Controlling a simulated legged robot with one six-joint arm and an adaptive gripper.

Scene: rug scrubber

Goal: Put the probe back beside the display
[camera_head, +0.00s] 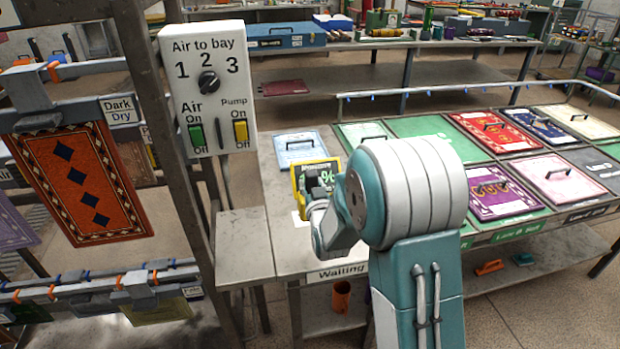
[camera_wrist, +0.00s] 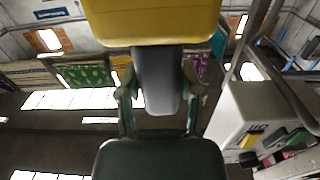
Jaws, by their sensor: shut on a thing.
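The display (camera_head: 327,174) is a yellow-framed panel with a dark face and a % sign. It stands on the near left of the bench, partly hidden by my arm. My gripper (camera_wrist: 157,88) is shut on the probe, with a finger on each side of its grey part (camera_wrist: 155,68). A yellow block (camera_wrist: 152,22) adjoins the grey part at the top of the wrist view; I take it as part of the probe. In the head view my gripper (camera_head: 313,186) is a small dark shape in front of the display, and the probe cannot be made out clearly.
A white control box (camera_head: 207,88) on a post stands left of the display. A pale blue panel (camera_head: 300,147) lies behind the display. Framed rug samples (camera_head: 495,133) cover the bench to the right. A hanging orange rug (camera_head: 80,185) is at far left. The near-left bench top (camera_head: 245,245) is bare.

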